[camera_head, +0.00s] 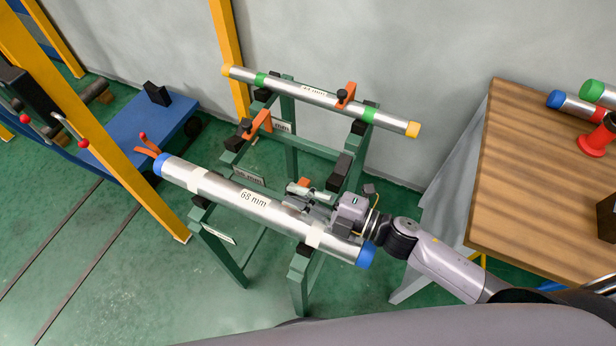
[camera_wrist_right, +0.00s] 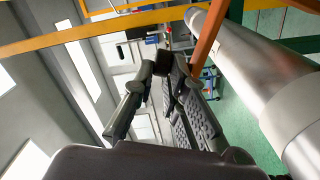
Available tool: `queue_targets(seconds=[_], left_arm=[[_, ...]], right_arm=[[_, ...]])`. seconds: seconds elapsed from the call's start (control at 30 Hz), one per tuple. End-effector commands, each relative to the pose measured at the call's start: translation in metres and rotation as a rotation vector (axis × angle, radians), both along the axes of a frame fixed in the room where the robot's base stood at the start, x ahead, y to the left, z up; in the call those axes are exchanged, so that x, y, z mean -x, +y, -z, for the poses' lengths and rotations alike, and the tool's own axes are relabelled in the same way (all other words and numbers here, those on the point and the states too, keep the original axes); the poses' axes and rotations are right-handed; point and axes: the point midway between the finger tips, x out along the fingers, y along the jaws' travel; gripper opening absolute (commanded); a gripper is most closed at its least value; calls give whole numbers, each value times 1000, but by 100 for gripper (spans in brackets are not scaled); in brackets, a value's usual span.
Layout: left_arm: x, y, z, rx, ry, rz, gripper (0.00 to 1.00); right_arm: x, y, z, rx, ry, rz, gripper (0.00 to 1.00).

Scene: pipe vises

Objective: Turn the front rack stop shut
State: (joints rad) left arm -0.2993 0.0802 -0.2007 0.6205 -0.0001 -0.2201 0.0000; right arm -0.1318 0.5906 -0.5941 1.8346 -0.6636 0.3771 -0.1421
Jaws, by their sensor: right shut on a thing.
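The front rack stop, an orange arm (camera_head: 304,182), is mostly hidden by my right gripper in the head view. In the right wrist view its orange bar (camera_wrist_right: 208,36) runs beside the big pipe. My right gripper (camera_head: 304,192) is at the rack, just behind the 68 mm pipe (camera_head: 240,198). In the right wrist view the gripper (camera_wrist_right: 162,68) is shut on a small dark part by the orange bar, seemingly the stop's knob. The grip itself is partly hidden. The 68 mm pipe has blue end caps and lies across the green rack (camera_head: 238,268). My left gripper is not in view.
A wooden table (camera_head: 535,180) stands right, a blue platform (camera_head: 145,130) left.

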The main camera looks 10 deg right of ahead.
Motion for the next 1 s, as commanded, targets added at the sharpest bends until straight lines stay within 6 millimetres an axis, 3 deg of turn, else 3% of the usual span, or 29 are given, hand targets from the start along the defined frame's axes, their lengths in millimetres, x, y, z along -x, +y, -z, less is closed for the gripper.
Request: queue_targets(seconds=[0.37,1.0], left_arm=[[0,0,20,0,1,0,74],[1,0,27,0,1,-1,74]], right_arm=[[35,23,22,156,-232,1,0],[49,33,34,159,-228,-1,0]])
